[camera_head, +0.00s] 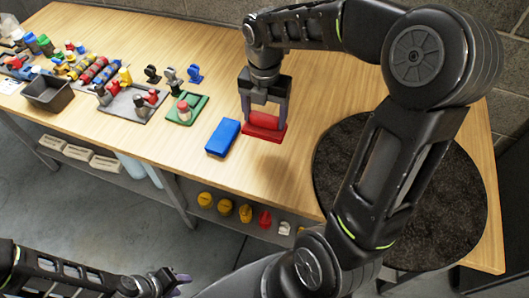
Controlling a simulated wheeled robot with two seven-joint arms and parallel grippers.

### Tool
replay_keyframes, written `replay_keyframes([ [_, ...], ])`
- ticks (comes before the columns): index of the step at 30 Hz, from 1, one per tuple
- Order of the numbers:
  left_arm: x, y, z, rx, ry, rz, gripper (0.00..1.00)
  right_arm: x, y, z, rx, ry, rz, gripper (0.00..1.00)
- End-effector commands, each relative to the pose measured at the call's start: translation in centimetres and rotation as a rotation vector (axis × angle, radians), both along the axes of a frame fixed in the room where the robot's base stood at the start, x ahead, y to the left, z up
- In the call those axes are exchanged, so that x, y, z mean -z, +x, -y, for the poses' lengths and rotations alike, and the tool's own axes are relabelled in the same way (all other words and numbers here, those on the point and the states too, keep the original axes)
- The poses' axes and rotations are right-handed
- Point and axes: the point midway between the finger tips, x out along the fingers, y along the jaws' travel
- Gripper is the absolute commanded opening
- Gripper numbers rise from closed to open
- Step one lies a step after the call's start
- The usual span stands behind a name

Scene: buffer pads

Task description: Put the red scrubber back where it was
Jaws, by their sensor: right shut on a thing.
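The red scrubber (265,120) is a red block between the fingers of my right gripper (265,112), which points down and is shut on it. A flat red pad-like part (262,137) shows directly below the block. I cannot tell whether it is a separate pad or part of the scrubber, or whether there is a gap. My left gripper (180,284) is low at the bottom edge, away from the table. Its jaws are too small and dark to read.
A blue pad (222,137) lies just left of the red one. A green pad (187,110) with a small item on it is further left. A grey tray (133,102) and a dark bin (48,92) stand beyond. A black round disc (440,190) covers the table's right.

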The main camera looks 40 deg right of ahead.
Motion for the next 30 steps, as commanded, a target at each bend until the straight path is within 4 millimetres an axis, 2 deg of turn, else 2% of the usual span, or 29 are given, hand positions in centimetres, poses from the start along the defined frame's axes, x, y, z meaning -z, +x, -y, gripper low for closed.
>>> replay_keyframes([
  [4,0.0,0.0,0.0,0.000,0.000,0.000,0.36,0.1,0.0,0.0,0.000,-0.001,-0.001,0.34],
  [7,-0.1,0.0,0.0,0.000,0.000,0.000,0.36,1.0,0.0,0.0,0.000,-0.001,-0.004,0.34],
  [16,-0.3,0.0,0.0,0.000,0.001,0.000,0.36,5.8,0.0,0.0,0.001,0.000,-0.004,0.34],
  [26,-0.3,0.0,0.0,0.000,0.001,0.000,0.36,6.3,0.1,0.0,0.002,-0.001,0.001,0.34],
  [30,-0.4,0.0,0.0,0.000,0.001,-0.001,0.36,7.4,0.0,0.0,0.001,0.000,-0.004,0.34],
])
